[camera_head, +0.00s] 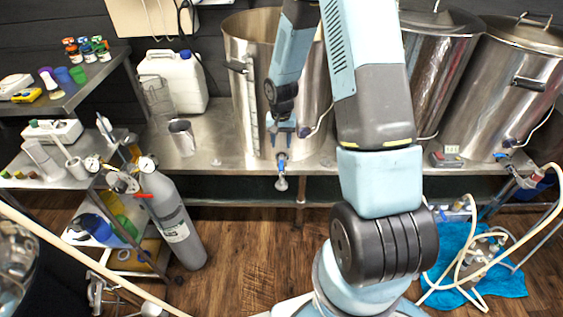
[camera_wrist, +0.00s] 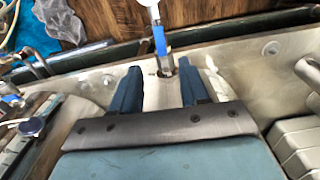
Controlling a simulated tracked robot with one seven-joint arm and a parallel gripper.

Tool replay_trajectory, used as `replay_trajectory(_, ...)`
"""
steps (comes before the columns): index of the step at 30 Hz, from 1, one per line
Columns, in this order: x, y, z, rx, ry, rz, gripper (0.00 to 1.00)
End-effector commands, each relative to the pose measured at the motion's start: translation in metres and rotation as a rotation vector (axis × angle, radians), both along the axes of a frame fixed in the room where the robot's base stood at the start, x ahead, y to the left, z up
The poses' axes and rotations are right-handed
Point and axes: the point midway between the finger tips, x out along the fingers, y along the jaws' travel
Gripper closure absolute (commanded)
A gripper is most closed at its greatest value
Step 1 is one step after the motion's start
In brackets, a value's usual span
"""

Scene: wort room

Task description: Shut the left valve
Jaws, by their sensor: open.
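The left valve (camera_head: 281,168) is a metal tap with a blue handle, low on the front of the left steel kettle (camera_head: 243,110). In the wrist view the blue handle (camera_wrist: 159,40) lies in line with the metal spout, just beyond the fingertips. My gripper (camera_head: 283,127) is at the kettle front, just above the valve in the head view. In the wrist view its two blue fingers (camera_wrist: 160,74) are apart, with the valve's metal neck (camera_wrist: 167,64) in the gap near their tips. I cannot tell whether they touch it. Nothing is held.
A dark probe fitting (camera_head: 305,132) with a cable sits right of my gripper on the kettle. A steel cup (camera_head: 181,137) and white canister (camera_head: 173,82) stand left on the steel bench (camera_head: 215,150). A grey gas cylinder (camera_head: 172,215) stands front left. Hoses lie over a blue cloth (camera_head: 507,280) at right.

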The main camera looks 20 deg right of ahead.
Motion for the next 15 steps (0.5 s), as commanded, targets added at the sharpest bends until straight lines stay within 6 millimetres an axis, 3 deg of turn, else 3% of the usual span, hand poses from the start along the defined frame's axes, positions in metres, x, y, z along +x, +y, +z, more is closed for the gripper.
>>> replay_trajectory(15,-0.001,0.0,-0.08,-0.001,0.003,0.003,0.55)
